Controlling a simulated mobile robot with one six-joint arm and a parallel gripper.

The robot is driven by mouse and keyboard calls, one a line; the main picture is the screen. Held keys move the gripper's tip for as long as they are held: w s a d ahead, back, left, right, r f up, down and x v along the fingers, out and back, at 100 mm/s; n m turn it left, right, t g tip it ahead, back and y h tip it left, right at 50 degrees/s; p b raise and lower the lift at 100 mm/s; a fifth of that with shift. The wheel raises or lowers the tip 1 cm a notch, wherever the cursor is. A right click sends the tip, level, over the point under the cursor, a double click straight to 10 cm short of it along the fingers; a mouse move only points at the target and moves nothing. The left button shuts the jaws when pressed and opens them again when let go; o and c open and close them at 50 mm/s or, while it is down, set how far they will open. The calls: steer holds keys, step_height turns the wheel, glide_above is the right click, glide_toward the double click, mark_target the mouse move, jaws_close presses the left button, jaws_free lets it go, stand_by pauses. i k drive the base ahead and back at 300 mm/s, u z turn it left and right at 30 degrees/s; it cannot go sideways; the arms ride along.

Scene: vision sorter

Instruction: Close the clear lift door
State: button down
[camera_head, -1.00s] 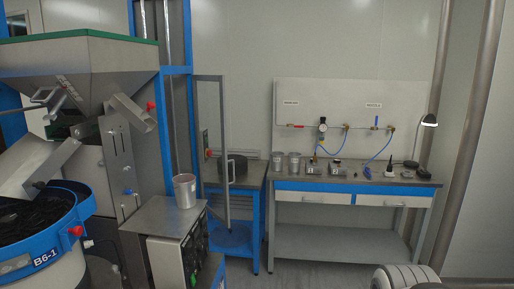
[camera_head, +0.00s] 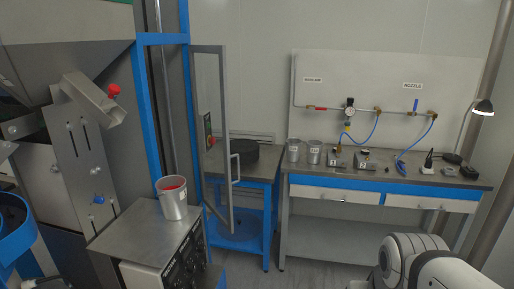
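The clear lift door (camera_head: 210,100) has a grey frame and a see-through pane. It stands open, swung out from the blue lift frame (camera_head: 152,110) at its left. Its grey handle (camera_head: 234,169) is on the right upright, towards the dark round object on the small table. My gripper is not in view. Only white rounded links of my own arm show at the bottom right, well apart from the door.
A metal cup (camera_head: 173,204) with red inside stands on a steel-topped cabinet (camera_head: 125,238) in front of the door. A small blue table (camera_head: 258,182) stands behind the door. A workbench (camera_head: 305,182) with cups and air fittings stands right. Grey floor lies between.

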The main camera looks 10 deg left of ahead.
mark_target(220, 49)
steer(key=u, duration=0.05)
steer(key=i, duration=1)
steer(key=z, duration=0.05)
